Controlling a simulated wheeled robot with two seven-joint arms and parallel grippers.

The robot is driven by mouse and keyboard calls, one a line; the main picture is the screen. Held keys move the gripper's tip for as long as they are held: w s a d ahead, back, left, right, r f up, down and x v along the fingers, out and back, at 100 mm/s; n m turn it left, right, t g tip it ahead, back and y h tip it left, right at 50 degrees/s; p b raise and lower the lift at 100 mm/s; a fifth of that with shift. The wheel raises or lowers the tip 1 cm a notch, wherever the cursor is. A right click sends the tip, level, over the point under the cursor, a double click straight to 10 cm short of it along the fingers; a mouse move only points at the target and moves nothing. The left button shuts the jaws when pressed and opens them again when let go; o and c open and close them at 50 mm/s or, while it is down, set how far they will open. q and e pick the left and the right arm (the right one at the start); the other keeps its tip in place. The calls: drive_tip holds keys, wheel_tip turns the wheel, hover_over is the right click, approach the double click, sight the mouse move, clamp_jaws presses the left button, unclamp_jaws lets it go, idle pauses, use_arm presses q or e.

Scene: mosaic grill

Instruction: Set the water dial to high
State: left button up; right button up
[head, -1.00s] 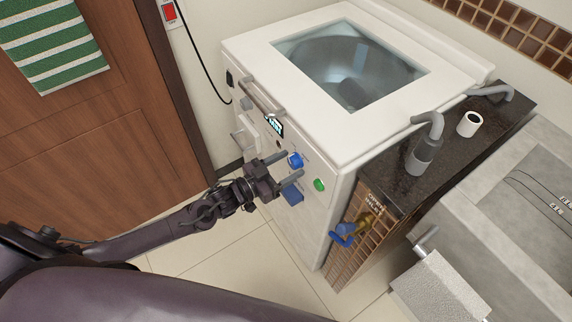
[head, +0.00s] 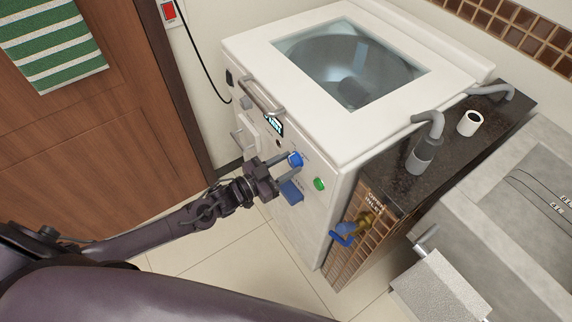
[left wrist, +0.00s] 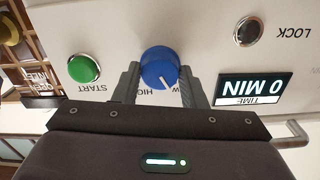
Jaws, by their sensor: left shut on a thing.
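The blue water dial (head: 296,160) is on the white front panel of the top-window washer (head: 229,54). My left gripper (head: 289,166) is shut on the dial from the front. In the left wrist view the dial (left wrist: 160,66) sits between my two fingers, one on each side. Its white pointer line faces down in that picture, toward the upside-down labels. Only parts of "HIGH" and of a word ending in "W" show beside my gripper. My right gripper is not in view.
A green START button (left wrist: 84,69) and a TIME display reading 0 MIN (left wrist: 253,89) flank the dial. A blue part (head: 291,191) lies below the dial on the panel. A brass tap with blue handle (head: 345,232) is at the right. A wooden door (head: 90,130) stands left.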

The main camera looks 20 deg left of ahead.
use_arm(q)
drive_tip(key=m+b, duration=0.1)
drive_tip(key=m, duration=0.8)
drive_tip(key=shift+m+b, duration=0.3)
drive_tip(key=shift+m, duration=1.4)
drive_tip(key=o, duration=1)
drive_tip(key=b+v, duration=0.1)
drive_tip(key=v, duration=0.6)
drive_tip(key=shift+s+a, duration=0.25)
drive_tip(key=shift+s, duration=0.1)
